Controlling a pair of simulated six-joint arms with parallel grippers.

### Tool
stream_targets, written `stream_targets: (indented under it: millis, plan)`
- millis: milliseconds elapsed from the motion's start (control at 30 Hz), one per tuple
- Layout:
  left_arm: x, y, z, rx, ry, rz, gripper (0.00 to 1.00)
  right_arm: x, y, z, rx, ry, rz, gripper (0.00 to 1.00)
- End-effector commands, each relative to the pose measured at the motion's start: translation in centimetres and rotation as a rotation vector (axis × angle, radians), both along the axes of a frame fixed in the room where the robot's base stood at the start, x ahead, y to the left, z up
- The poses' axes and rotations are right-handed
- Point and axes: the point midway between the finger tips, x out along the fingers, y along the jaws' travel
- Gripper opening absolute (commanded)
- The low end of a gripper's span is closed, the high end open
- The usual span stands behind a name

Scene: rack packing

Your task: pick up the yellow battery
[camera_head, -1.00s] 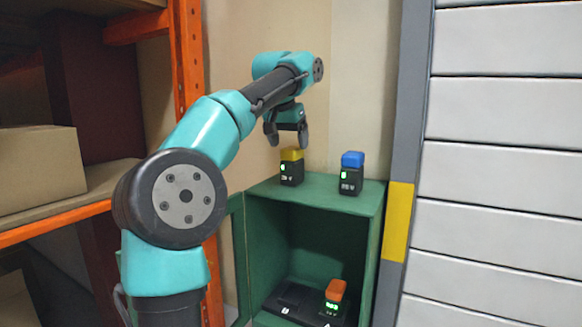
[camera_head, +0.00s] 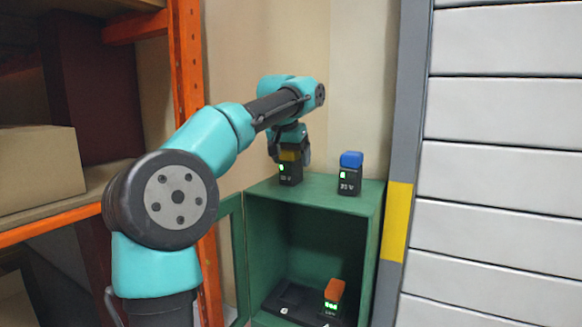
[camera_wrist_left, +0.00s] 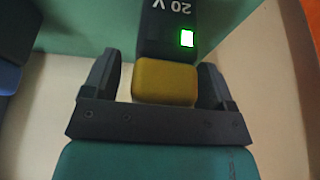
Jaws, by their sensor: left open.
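The yellow battery (camera_head: 290,168) stands upright on top of the green cabinet (camera_head: 322,184), near its left back corner. It has a black body with a small green display and a yellow cap. My left gripper (camera_head: 289,156) is open, pointing down, with its fingers on either side of the yellow cap. In the left wrist view the yellow cap (camera_wrist_left: 165,82) sits between the two open fingers, with small gaps on both sides. My right gripper is in neither view.
A blue-capped battery (camera_head: 351,173) stands to the right on the cabinet top. An orange-capped battery (camera_head: 333,297) is in a black rack (camera_head: 283,297) inside the open cabinet. A wall is close behind; an orange-framed shelf (camera_head: 189,60) stands left.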

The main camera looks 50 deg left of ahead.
Motion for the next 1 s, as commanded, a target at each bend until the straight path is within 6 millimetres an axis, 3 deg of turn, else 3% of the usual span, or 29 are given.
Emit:
stream_targets:
  millis: [67,767,1000]
  plan:
    - [0.00,-0.01,0.01,0.000,0.000,0.000,0.78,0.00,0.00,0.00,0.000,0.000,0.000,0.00]
    - [0.00,-0.01,0.01,0.000,0.000,0.000,0.11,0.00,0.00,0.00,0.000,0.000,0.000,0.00]
    - [-0.01,0.01,0.10,0.001,-0.002,0.000,0.11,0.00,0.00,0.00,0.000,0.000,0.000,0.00]
